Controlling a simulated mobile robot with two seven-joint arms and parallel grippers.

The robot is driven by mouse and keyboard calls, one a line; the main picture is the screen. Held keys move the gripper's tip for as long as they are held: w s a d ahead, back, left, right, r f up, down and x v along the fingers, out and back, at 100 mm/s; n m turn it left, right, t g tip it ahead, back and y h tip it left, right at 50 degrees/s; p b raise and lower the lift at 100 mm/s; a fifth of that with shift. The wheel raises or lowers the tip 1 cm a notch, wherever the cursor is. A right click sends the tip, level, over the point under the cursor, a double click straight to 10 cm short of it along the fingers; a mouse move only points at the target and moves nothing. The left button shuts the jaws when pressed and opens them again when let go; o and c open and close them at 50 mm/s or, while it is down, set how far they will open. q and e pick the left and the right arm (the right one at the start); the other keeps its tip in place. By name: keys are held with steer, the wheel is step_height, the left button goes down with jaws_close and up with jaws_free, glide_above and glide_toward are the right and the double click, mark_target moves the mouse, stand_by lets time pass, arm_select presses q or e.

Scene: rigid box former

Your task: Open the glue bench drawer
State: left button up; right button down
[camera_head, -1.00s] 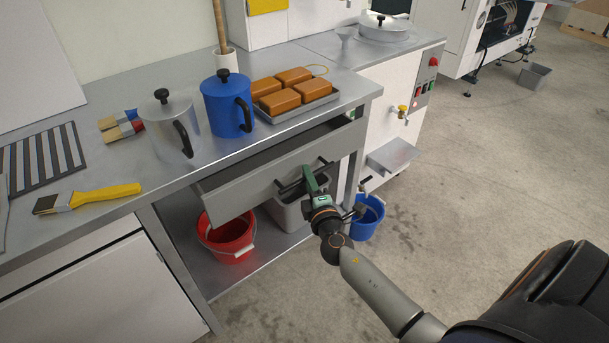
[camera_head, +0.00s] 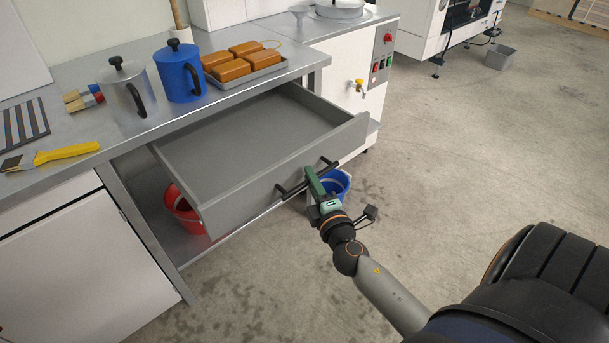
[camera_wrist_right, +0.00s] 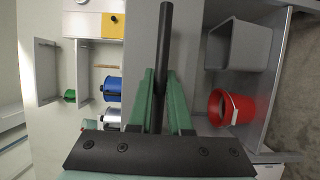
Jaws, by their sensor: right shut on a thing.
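The glue bench drawer (camera_head: 243,185) is a grey, empty drawer pulled well out from under the metal bench top. Its front carries a black bar handle (camera_head: 290,191). My right gripper (camera_head: 314,184) is shut on this handle near its middle. In the right wrist view the black handle (camera_wrist_right: 165,50) runs between the two green fingers of my right gripper (camera_wrist_right: 160,88). My left gripper is not in view.
On the bench top (camera_head: 150,141) stand a silver pot (camera_head: 126,98), a blue pot (camera_head: 181,75) and a tray of orange blocks (camera_head: 245,76). A red bucket (camera_head: 181,213) and a blue bucket (camera_head: 338,183) are below. The floor in front is clear.

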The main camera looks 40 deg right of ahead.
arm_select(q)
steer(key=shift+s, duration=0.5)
arm_select(e)
steer(key=shift+s, duration=1.05)
steer(key=c, duration=0.8)
jaws_free()
steer(key=shift+c, duration=0.2)
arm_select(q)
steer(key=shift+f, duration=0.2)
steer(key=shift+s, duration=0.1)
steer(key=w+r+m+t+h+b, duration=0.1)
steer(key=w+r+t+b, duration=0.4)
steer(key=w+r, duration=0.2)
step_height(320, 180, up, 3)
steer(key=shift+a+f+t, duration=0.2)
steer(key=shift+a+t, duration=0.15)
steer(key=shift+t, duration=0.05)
arm_select(e)
steer(key=v, duration=1.2)
steer(key=shift+s, duration=0.2)
